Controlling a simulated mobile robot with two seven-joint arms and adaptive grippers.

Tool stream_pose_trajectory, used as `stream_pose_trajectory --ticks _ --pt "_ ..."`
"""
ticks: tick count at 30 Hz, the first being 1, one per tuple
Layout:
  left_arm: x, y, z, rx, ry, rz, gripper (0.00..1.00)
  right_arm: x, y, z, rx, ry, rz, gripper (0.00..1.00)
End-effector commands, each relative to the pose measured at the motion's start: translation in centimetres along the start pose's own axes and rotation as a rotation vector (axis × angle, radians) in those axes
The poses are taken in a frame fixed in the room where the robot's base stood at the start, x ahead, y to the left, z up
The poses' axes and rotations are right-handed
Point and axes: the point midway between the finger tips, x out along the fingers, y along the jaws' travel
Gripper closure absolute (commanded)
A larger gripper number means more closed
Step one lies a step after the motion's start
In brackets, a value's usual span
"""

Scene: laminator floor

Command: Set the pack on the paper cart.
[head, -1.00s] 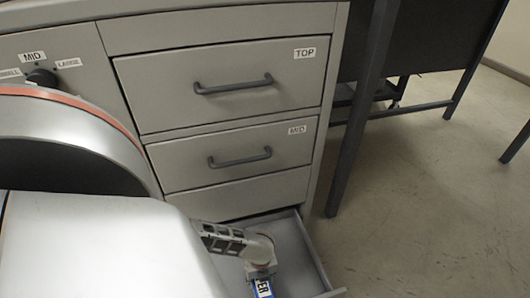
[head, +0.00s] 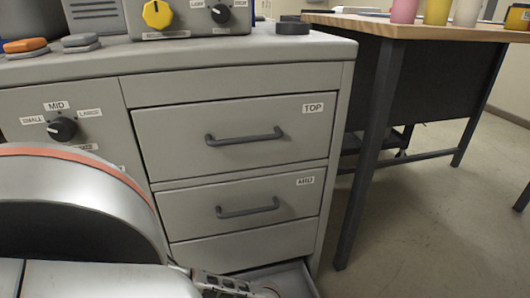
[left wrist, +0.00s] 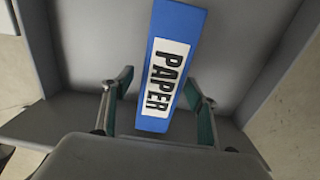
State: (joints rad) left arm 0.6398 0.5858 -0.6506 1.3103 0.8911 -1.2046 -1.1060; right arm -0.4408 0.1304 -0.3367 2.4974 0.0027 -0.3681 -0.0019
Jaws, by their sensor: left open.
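The pack is a blue block with a white label reading PAPER (left wrist: 157,101), lying in the open bottom drawer (left wrist: 75,50) in the left wrist view. My left gripper (left wrist: 160,88) is open, with one finger on each side of the pack's near end. I cannot tell whether the fingers touch it. In the head view only part of the left arm shows at the bottom edge, over the open drawer (head: 301,281). The pack is out of that frame. My right gripper is not in view. I cannot make out a paper cart.
The grey cabinet has a shut TOP drawer (head: 240,135) and a shut MID drawer (head: 245,207). A wooden-topped table (head: 440,28) with several cups stands at the right. The floor (head: 430,215) to the right of the cabinet is clear.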

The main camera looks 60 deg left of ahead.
Motion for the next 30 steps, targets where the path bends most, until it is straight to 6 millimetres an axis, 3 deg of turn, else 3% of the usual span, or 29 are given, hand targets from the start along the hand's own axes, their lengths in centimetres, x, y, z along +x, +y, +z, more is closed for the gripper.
stream_pose_trajectory --ticks 1,3,6,15,21,30 --pt "-1.6 -0.8 0.3 0.000 -0.005 -0.016 0.42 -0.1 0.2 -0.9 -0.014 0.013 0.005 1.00" --pt "-3.1 -1.0 0.4 0.000 -0.007 -0.018 0.42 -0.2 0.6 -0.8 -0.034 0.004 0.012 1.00" --pt "-5.5 -1.1 0.4 0.001 -0.007 -0.022 0.42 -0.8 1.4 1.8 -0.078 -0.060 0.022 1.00" --pt "-10.5 -0.7 0.3 0.000 -0.005 -0.014 0.42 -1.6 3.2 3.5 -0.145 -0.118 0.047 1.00" --pt "-11.5 -0.3 0.1 0.000 -0.002 -0.005 0.42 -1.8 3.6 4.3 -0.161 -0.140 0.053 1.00" --pt "-11.3 -0.1 0.0 0.000 -0.001 -0.001 0.42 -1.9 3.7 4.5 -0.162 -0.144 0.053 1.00"
